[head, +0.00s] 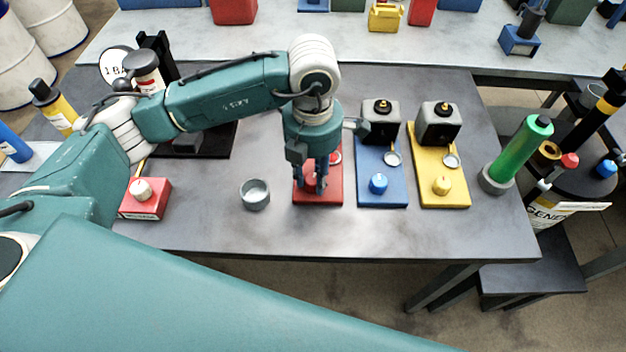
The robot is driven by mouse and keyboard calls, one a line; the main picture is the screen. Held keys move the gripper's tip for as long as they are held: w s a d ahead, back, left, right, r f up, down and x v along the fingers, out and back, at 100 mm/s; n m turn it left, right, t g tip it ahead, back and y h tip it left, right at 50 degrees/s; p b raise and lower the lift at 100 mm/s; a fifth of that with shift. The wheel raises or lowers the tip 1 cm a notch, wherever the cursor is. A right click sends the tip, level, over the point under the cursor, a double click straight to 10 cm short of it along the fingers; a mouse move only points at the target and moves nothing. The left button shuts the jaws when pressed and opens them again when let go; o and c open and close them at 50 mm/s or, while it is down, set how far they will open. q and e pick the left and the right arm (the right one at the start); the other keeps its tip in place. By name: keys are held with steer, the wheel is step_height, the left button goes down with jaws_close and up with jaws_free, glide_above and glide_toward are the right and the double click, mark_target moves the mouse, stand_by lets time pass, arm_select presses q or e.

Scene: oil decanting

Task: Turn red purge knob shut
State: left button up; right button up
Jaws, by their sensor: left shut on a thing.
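The red purge knob (310,184) is on the front part of a red base plate (332,196) on the dark table. My left gripper (316,184) points down over this plate, with its fingers around the knob. It is shut on the knob, which the fingers partly cover. My left wrist hides most of the unit behind the knob on the red plate. My right gripper is not in view.
To the right stand a blue plate (393,196) and a yellow plate (456,197) with similar knobs and blocks. A grey cup (255,194) and a red box (147,205) stand to the left. A green bottle (528,148) stands at the right edge.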

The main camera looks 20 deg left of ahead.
mark_target(313, 179)
arm_select(q)
steer(key=shift+n+b, duration=1.05)
steer(key=shift+n, duration=0.95)
steer(key=o, duration=1.1)
steer(key=shift+o, duration=0.2)
steer(key=shift+r, duration=0.1)
step_height(313, 179, up, 12)
